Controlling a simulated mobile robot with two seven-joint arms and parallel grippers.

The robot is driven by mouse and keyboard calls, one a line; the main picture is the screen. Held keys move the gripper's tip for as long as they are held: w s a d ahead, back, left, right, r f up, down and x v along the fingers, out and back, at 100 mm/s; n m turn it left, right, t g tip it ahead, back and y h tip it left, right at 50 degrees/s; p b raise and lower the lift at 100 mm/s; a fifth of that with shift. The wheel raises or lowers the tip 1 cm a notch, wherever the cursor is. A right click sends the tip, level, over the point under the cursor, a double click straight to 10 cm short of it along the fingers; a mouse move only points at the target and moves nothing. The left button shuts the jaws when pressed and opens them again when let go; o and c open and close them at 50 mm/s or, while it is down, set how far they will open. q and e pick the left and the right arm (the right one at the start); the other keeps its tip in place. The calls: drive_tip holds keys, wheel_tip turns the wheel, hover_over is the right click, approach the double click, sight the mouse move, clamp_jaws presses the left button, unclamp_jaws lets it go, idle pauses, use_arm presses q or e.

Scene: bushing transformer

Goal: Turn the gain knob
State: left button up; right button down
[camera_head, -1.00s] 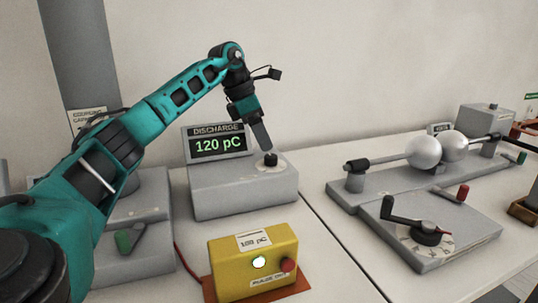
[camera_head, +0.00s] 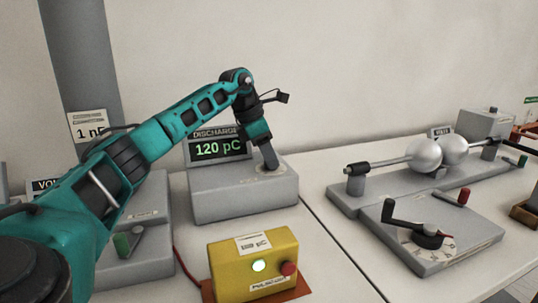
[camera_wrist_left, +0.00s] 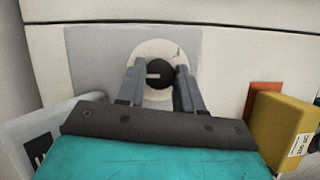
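The gain knob (camera_wrist_left: 159,74) is a black round knob with a white mark, on a pale dial disc (camera_wrist_left: 172,50) on top of the grey discharge unit (camera_head: 245,196). The unit's display (camera_head: 219,148) reads 120 pC. My left gripper (camera_head: 271,167) points down at the dial, and its fingers hide the knob in the head view. In the left wrist view its two grey fingers (camera_wrist_left: 160,80) stand apart on either side of the knob. A contact with the knob cannot be made out. My right gripper is in neither view.
To the right are a sphere-gap stand (camera_head: 352,205) and a grey dial box with a black crank (camera_head: 424,236).

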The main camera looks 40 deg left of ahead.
use_arm(q)
drive_tip(key=c, duration=0.5)
drive_tip(key=shift+r+p, duration=0.1)
drive_tip(key=shift+p, duration=0.2)
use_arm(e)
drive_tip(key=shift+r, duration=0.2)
